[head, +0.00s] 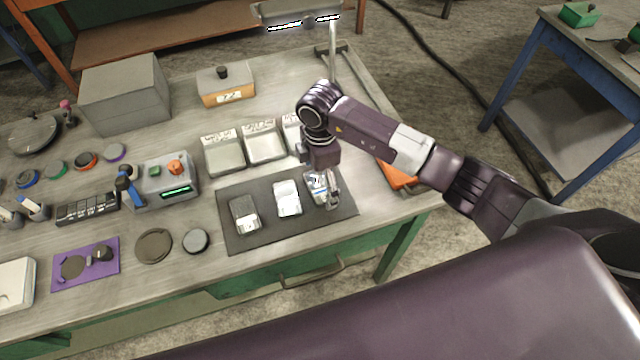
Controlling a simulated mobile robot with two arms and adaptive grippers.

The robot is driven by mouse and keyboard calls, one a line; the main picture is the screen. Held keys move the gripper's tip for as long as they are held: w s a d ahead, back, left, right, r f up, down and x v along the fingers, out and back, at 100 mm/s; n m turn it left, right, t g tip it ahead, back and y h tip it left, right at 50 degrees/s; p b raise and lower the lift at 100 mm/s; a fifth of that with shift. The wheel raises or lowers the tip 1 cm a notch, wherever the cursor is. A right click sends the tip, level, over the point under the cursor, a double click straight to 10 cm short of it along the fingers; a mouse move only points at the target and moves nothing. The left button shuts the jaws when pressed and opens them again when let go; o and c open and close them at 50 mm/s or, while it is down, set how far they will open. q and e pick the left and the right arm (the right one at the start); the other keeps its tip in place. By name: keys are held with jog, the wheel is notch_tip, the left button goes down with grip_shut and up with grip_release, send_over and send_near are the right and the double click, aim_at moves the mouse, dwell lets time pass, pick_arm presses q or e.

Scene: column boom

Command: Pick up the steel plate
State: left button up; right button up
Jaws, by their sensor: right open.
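A dark mat (265,233) lies near the front edge of the workbench with three small pieces in a row. The left piece (244,214) is grey and looks metallic. The middle piece (287,198) is paler, nearly white. The right piece (316,188) is light with some blue and is partly hidden by my right gripper. I cannot tell for sure which of them is the steel plate. My right gripper (325,190) points down over the right piece, with its fingers open at or just above it. Contact cannot be made out. My left gripper is not in view.
Labelled pale trays (224,157) stand behind the mat, one partly hidden by my arm. Dark discs (153,246) and a purple mat (85,265) lie front left. A lamp post (332,55) rises behind my wrist.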

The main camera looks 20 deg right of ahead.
jog(key=shift+c, duration=0.2)
jog(key=c, duration=1.8)
jog(key=shift+w+r, duration=0.1)
jog(key=shift+c, duration=0.2)
jog(key=shift+r, duration=0.1)
